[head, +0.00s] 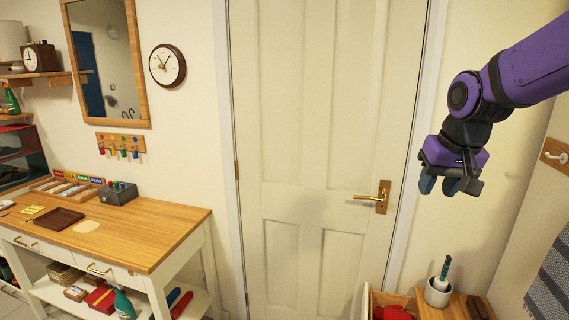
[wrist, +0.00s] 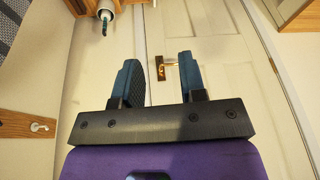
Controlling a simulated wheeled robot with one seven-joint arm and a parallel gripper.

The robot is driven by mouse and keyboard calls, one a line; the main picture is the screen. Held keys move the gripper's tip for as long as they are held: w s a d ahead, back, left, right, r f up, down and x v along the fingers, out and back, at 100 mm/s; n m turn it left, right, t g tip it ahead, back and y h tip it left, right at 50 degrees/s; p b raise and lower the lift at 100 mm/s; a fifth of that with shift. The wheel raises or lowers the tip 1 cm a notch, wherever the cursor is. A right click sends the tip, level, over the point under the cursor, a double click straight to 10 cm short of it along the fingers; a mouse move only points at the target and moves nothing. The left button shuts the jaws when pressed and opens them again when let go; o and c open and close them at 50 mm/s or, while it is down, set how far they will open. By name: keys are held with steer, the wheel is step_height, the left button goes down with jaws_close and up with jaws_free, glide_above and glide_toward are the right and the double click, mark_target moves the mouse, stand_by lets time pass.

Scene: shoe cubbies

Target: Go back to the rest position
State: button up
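My purple arm comes in from the right in the head view, and my gripper (head: 441,187) hangs in the air with its fingers pointing down, right of the door handle in the picture. In the wrist view my gripper (wrist: 158,80) shows two blue-grey fingers set well apart with nothing between them. It is open and empty.
A white door (head: 320,130) with a brass handle (head: 381,197) stands ahead. A wooden-topped table (head: 130,240) is at the left. A white cup (head: 438,292) with a brush stands on a low wooden unit at the lower right. A hook board (head: 555,152) is on the right wall.

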steer(key=s+d+r+n+t, duration=0.1)
steer(key=s+r, duration=0.2)
steer(key=s, duration=1.6)
steer(key=shift+s+d+t, duration=0.15)
steer(key=shift+s+t, duration=0.1)
steer(key=shift+t, duration=0.05)
